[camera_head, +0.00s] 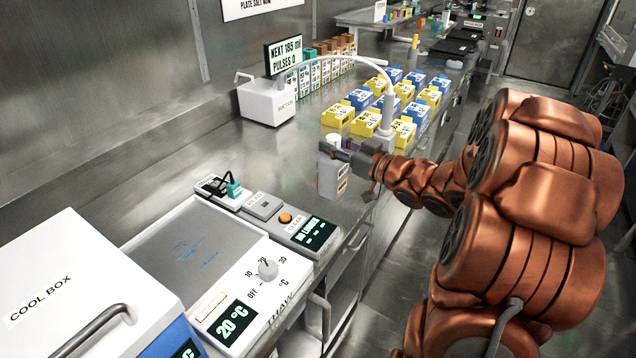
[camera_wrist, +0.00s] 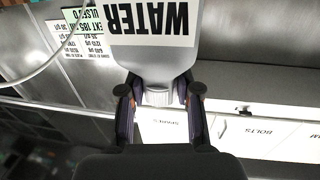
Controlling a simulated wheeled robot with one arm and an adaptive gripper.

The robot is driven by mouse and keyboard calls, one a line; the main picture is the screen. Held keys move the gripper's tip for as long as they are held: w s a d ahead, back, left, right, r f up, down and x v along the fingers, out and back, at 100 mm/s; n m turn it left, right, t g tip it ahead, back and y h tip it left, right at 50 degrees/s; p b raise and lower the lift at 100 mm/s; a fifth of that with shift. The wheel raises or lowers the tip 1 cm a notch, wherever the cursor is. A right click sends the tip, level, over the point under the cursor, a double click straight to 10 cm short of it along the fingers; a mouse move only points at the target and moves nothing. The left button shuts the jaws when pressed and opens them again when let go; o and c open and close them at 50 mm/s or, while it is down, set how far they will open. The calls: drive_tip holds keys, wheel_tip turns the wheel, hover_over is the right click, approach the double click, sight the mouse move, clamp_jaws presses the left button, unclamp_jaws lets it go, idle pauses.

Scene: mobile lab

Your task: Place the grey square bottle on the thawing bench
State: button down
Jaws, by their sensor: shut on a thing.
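The grey square bottle (camera_head: 331,178) has a white cap and a label on its side. It is upright near the counter's front edge, right of the thawing bench and apart from it. My gripper (camera_head: 343,153) is shut on it near its top. In the wrist view, the fingers of my gripper (camera_wrist: 159,97) close around the bottle's neck, and the bottle (camera_wrist: 152,50) shows a WATER label. The thawing bench (camera_head: 178,252) has a flat grey plate that looks empty, a dial and a 20 °C display.
A cool box (camera_head: 75,270) stands left of the thawing bench. A small panel with a CLEAR button (camera_head: 287,218) lies behind it. A white dispenser (camera_head: 266,103) with a curved spout and several yellow and blue boxes (camera_head: 337,115) stand farther back.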

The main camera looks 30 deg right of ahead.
drive_tip(key=w+d+f+p, duration=0.3)
drive_tip(key=w+d+f, duration=0.3)
drive_tip(key=w+d, duration=0.4)
drive_tip(key=shift+w+d, duration=0.3)
drive_tip(key=shift+d, duration=0.5)
idle(0.4)
drive_tip(key=shift+f, duration=0.2)
drive_tip(key=c, duration=0.8)
unclamp_jaws()
drive_tip(key=b+v, duration=0.1)
drive_tip(key=v, duration=1.1)
drive_tip(key=shift+b, duration=0.3)
